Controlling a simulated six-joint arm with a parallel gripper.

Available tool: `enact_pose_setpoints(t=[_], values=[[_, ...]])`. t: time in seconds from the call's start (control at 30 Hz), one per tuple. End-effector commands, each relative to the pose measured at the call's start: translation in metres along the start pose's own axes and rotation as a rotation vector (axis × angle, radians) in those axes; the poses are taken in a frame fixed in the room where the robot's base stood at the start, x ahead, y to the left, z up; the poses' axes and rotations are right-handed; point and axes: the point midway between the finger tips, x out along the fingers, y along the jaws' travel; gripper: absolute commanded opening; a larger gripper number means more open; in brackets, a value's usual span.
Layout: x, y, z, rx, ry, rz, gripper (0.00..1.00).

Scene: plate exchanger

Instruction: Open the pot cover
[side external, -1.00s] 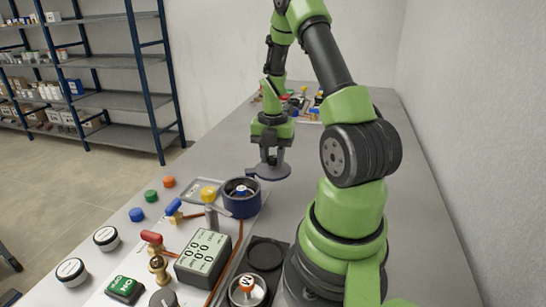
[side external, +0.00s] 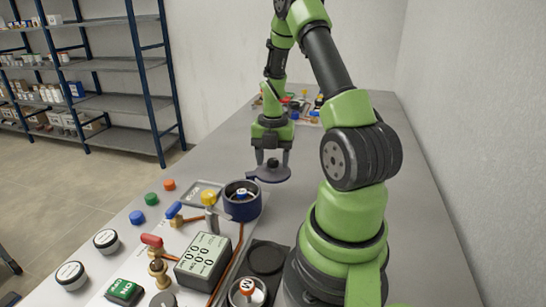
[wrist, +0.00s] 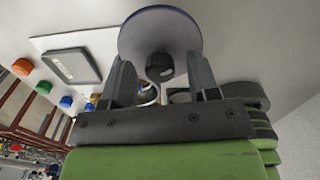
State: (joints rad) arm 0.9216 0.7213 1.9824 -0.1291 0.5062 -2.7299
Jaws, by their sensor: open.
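The dark blue pot (side external: 242,208) stands uncovered on the table, with a small blue and white part visible inside it. The round pot cover (side external: 270,178) is off the pot, flat, just behind and to the right of it. In the wrist view, the cover (wrist: 160,28) shows as a grey-blue disc with a black knob (wrist: 160,67). My gripper (side external: 272,160) points down over the cover. In the wrist view, my gripper (wrist: 160,78) is open, with a finger on each side of the knob and gaps between.
A grey display box (side external: 204,258), valves with red (side external: 152,240) and blue (side external: 174,210) handles, and coloured buttons (side external: 151,199) stand in front and left of the pot. A black round pad (side external: 266,257) lies nearer. The table right of the cover is clear.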

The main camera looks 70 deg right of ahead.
Motion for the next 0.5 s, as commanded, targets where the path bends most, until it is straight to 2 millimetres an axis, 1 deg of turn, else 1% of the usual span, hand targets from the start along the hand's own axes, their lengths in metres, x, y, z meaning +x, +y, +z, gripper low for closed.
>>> enact_pose_setpoints(t=[0.07, 0.17, 0.27, 0.4, 0.5], values=[[-0.002, 0.000, 0.000, 0.000, 0.000, 0.000, 0.55], [-0.010, 0.001, 0.001, 0.000, -0.003, 0.002, 0.55], [-0.027, 0.001, 0.001, 0.000, -0.006, 0.003, 0.55], [-0.057, 0.001, 0.001, 0.000, -0.007, 0.004, 0.55], [-0.075, 0.001, 0.001, 0.000, -0.006, 0.004, 0.55]])
